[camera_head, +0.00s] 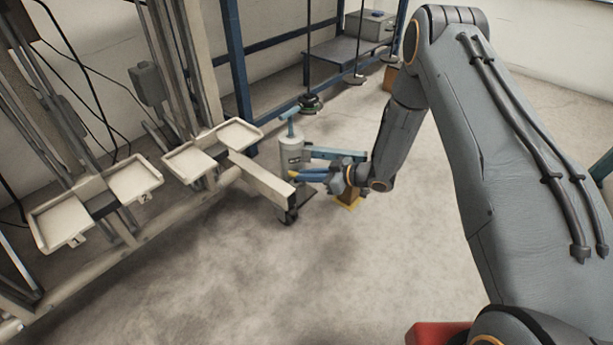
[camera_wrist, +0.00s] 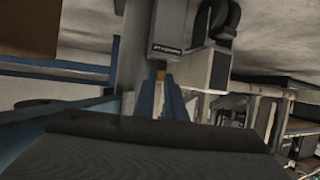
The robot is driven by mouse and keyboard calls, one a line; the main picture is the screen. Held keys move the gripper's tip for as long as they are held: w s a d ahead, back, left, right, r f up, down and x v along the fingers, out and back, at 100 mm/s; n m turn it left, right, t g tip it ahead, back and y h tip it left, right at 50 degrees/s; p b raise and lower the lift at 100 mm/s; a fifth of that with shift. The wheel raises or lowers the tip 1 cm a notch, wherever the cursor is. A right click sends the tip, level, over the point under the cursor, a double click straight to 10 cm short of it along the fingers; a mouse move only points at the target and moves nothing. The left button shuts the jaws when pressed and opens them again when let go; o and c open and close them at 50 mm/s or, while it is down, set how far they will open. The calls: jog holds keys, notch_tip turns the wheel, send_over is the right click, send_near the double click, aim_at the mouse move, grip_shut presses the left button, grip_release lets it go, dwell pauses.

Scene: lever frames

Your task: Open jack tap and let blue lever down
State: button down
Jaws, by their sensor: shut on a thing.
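The jack (camera_head: 291,158) is a grey upright cylinder with a dark label and a teal top, standing on the floor by the frame's white beam. It also shows in the wrist view (camera_wrist: 138,45), in front of my fingers. My gripper (camera_head: 296,176) reaches in from the right, low against the jack's side. Its blue fingers (camera_wrist: 160,84) are shut on a small yellow piece (camera_wrist: 160,73), which appears to be the jack tap and is mostly hidden. A blue bar (camera_head: 335,153), apparently the blue lever, runs level to the right from behind the jack, above my gripper.
White trays (camera_head: 70,222) hang on the frame at left. A blue post (camera_head: 236,65) and a grey bench (camera_head: 346,55) stand behind. The floor in front is clear.

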jog(key=c, duration=1.8)
grip_release()
jog(key=p+v, duration=0.3)
jog(key=v, duration=0.4)
jog(key=shift+s+d+p, duration=0.15)
jog(key=shift+d+p, duration=0.15)
jog(key=shift+p, duration=0.1)
jog(key=shift+r, duration=0.15)
